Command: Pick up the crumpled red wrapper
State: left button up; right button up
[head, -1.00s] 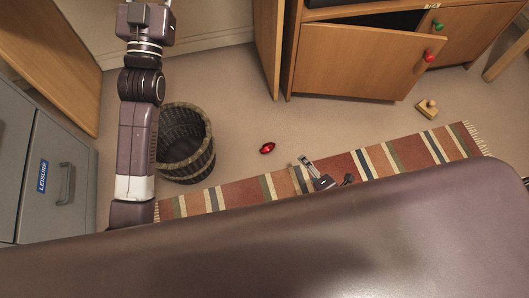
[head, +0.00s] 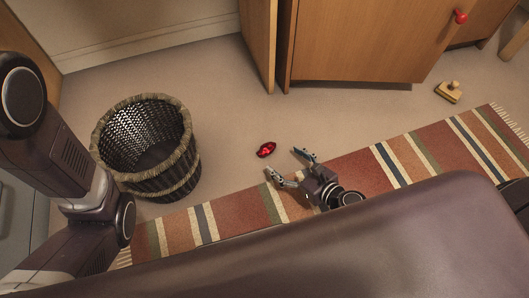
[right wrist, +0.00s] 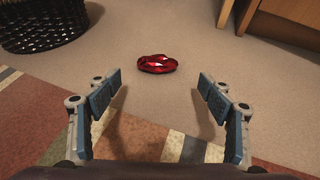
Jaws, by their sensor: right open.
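The crumpled red wrapper (head: 266,150) lies on the beige floor, just beyond the striped rug's far edge. It also shows in the right wrist view (right wrist: 157,64), ahead of the fingers and roughly centred between them. My right gripper (head: 288,164) is open and empty, low over the rug's edge, its fingers pointing toward the wrapper and not touching it. In the right wrist view its two blue-padded fingers (right wrist: 160,95) stand wide apart. My left arm comes in at the left of the head view, but its gripper is out of the picture.
A woven basket (head: 150,148) stands left of the wrapper. A wooden cabinet (head: 350,45) with a red knob stands behind. A small wooden stamp-like object (head: 449,91) lies at the right. The striped rug (head: 350,172) runs along the front. Floor around the wrapper is clear.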

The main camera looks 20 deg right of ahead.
aim_at(269, 150)
jog(key=shift+w+a+f, duration=0.2)
jog(key=shift+w+a, duration=0.1)
jog(key=shift+w, duration=0.35)
jog(key=b+x, duration=0.1)
jog(key=x, duration=0.5)
jog(key=shift+w+a+f, duration=0.1)
jog(key=shift+a, duration=0.2)
jog(key=c, duration=0.8)
